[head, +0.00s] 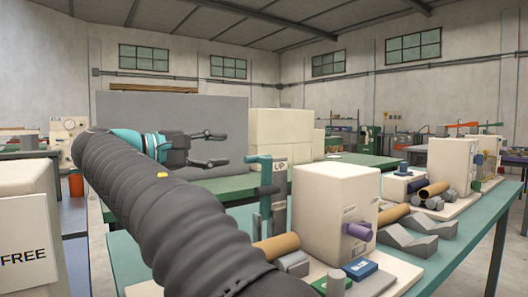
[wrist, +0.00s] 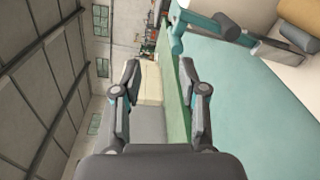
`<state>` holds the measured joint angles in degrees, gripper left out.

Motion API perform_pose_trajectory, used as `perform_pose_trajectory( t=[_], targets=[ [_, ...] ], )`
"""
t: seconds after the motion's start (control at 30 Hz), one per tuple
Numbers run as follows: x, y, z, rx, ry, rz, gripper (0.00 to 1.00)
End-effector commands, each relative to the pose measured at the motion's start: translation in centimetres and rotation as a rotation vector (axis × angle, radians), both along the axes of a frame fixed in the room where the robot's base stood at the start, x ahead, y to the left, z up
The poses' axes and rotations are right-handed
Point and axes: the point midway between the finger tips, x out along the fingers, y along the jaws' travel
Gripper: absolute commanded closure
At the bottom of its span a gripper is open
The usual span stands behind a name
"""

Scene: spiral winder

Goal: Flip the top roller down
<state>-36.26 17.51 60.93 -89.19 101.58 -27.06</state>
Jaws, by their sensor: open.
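In the head view a teal lever arm (head: 265,175) with a crossbar at its top stands upright beside a cream machine box (head: 335,207). A dark roller (head: 266,190) sticks out from it. A sign reading "UP" (head: 280,165) is just behind. The teal arm also shows in the wrist view (wrist: 178,38), at the upper right. My gripper (head: 222,149) is open and empty, in the air left of the lever and apart from it. In the wrist view its two fingers (wrist: 160,72) are spread with nothing between them.
A cream box marked "FREE" (head: 24,256) is at left. A grey panel (head: 225,118) stands behind my gripper.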

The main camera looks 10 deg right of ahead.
Motion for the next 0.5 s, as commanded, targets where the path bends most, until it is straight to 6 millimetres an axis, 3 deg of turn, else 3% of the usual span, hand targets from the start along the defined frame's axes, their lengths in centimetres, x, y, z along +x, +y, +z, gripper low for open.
perform_pose_trajectory(
  t=[0.1, 0.23, 0.5],
  targets=[
    [0.2, 0.8, -2.3, -0.045, 0.006, -0.034, 0.58],
    [0.4, 0.6, -3.0, -0.062, 0.005, -0.045, 0.58],
    [1.8, -2.9, -3.0, -0.061, 0.004, -0.048, 0.58]
  ],
)
